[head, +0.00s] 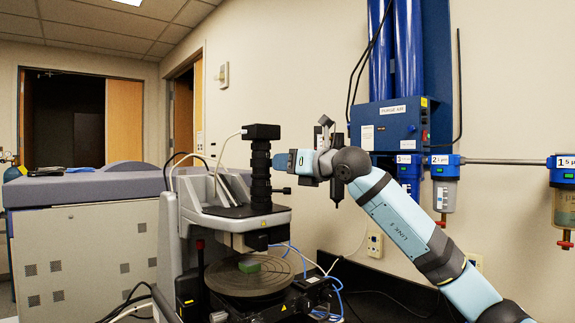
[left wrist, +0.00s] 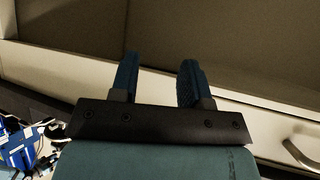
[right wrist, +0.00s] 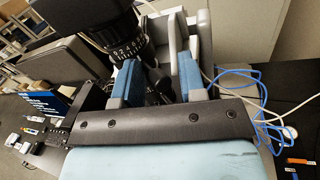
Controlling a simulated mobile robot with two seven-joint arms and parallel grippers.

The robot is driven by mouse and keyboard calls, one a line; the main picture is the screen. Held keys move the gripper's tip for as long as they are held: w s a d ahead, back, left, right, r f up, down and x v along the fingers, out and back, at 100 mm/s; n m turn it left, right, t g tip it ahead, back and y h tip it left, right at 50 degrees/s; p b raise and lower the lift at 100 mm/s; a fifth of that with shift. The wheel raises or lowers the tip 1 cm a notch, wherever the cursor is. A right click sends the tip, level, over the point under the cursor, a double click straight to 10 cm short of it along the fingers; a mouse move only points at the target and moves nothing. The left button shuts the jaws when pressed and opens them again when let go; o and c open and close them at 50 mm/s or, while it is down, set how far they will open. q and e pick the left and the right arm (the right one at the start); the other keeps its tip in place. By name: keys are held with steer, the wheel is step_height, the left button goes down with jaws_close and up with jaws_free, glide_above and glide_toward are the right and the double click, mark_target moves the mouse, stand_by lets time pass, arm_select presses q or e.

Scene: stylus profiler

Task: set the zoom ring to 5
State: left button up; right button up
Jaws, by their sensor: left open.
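The zoom ring (right wrist: 132,45) is a black ring with white numbers on the upright lens tube; I cannot tell which number is set. In the head view the black lens tube (head: 261,180) stands above the instrument, and its numbers are too small to read. My right gripper (head: 282,162) comes in level from the right, its tips beside the tube. In the right wrist view its blue fingers (right wrist: 158,72) are apart, with the dark tube partly between and beyond them; contact is unclear. My left gripper (left wrist: 158,68) is open and empty, away from the instrument.
A round stage (head: 236,284) with a green sample (head: 249,265) lies below the lens tube. Blue cables (right wrist: 255,85) and a white cable run beside the instrument. A blue purge-air unit (head: 388,125) hangs on the wall behind my right arm. A cabinet (head: 90,235) stands at left.

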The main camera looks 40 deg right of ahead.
arm_select(q)
steer(key=shift+f, duration=0.1)
arm_select(e)
steer(key=shift+o, duration=0.2)
steer(key=shift+s, duration=0.1)
steer(key=shift+s+d+f, duration=0.1)
steer(key=shift+s+d, duration=0.05)
steer(key=shift+s, duration=0.1)
arm_select(q)
steer(key=b, duration=0.1)
steer(key=f+b, duration=0.2)
steer(key=b, duration=0.1)
steer(key=shift+w+d+f+n, duration=0.2)
steer(key=shift+w+d+n, duration=0.05)
steer(key=shift+n, duration=0.05)
arm_select(e)
steer(key=v, duration=1.3)
arm_select(q)
steer(key=shift+f, duration=0.15)
